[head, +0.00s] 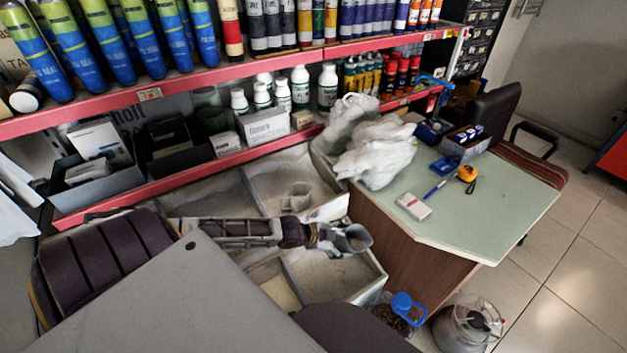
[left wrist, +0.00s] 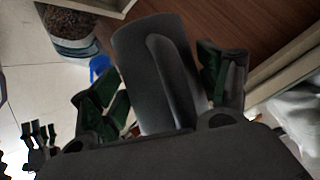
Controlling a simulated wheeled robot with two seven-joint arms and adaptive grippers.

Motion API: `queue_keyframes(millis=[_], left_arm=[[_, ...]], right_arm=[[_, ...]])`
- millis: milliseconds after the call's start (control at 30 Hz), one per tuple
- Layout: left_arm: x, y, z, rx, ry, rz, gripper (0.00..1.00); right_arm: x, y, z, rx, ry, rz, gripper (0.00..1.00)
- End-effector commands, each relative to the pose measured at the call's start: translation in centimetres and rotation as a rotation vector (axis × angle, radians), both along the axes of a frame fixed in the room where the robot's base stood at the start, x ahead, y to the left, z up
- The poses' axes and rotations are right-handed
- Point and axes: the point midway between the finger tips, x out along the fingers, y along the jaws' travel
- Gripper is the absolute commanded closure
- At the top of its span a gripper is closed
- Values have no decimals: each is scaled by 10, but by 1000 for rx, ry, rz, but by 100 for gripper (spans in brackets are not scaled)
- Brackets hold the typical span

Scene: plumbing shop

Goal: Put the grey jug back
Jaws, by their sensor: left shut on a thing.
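My left gripper (head: 332,238) is shut on the grey jug (head: 353,239), which it holds tilted above the front bins. In the left wrist view the jug (left wrist: 150,75) sits between the green-padded fingers of the left gripper (left wrist: 165,85), its handle-like ridge towards the camera. A smaller grey cup-shaped vessel (head: 297,196) stands in the back bin. Small dark prongs (left wrist: 40,135) at the lower left of the wrist view may be my right gripper; they are too small to tell its jaw state.
Open grey bins (head: 335,279) lie below the jug, beside the green-topped desk (head: 500,205). White bags (head: 375,158) slump on the desk's left end. A red-edged shelf (head: 190,170) with bottles runs behind. A blue-handled container (head: 404,308) and a clear vessel (head: 466,325) stand on the floor.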

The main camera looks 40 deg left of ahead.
Motion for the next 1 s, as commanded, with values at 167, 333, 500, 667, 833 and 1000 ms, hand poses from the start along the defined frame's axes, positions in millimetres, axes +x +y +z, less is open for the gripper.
queue_keyframes(millis=[167,333,500,667,833,1000], left_arm=[[-8,11,-23,-79,0,38,56],[-14,21,-40,-155,-4,75,56],[-21,33,-55,-225,-11,110,56],[-28,43,-70,-290,-18,142,56],[-34,55,-83,-353,-28,173,56],[-40,68,-96,-410,-40,202,56]], right_arm=[[8,4,13,9,-10,2,24],[14,8,28,16,-20,4,24],[18,11,44,24,-30,7,24],[21,13,59,31,-38,10,24],[22,16,76,38,-47,13,24],[22,17,92,45,-56,17,24]])
